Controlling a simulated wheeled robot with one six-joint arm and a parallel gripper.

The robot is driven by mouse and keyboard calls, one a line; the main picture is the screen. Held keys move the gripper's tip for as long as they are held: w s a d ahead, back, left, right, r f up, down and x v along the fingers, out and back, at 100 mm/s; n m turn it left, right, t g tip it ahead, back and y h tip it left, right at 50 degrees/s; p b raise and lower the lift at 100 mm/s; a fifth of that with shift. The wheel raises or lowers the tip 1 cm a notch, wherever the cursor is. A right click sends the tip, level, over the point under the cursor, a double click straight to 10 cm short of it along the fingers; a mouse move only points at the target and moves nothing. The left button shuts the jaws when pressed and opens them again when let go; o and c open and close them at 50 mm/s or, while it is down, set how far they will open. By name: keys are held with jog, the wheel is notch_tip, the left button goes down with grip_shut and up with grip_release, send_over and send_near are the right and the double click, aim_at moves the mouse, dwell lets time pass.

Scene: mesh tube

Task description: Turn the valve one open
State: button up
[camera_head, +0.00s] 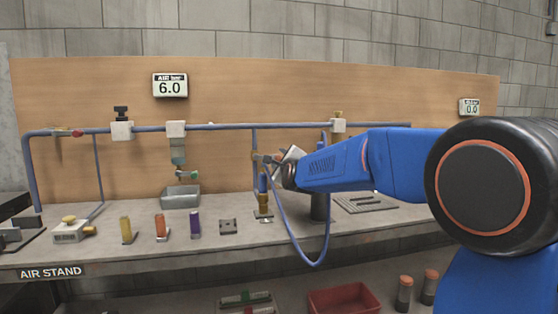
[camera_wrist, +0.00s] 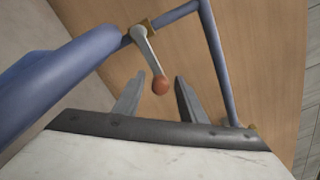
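In the wrist view a valve shows a grey lever (camera_wrist: 150,52) on a brass body (camera_wrist: 143,28) mounted on a blue pipe. No label shows which valve is number one.
Gauges read 6.0 (camera_head: 170,85) and 0.0 (camera_head: 469,107). A blue hose (camera_head: 300,255) loops below my gripper.

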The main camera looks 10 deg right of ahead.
grip_shut()
jog(key=shift+r, duration=0.1)
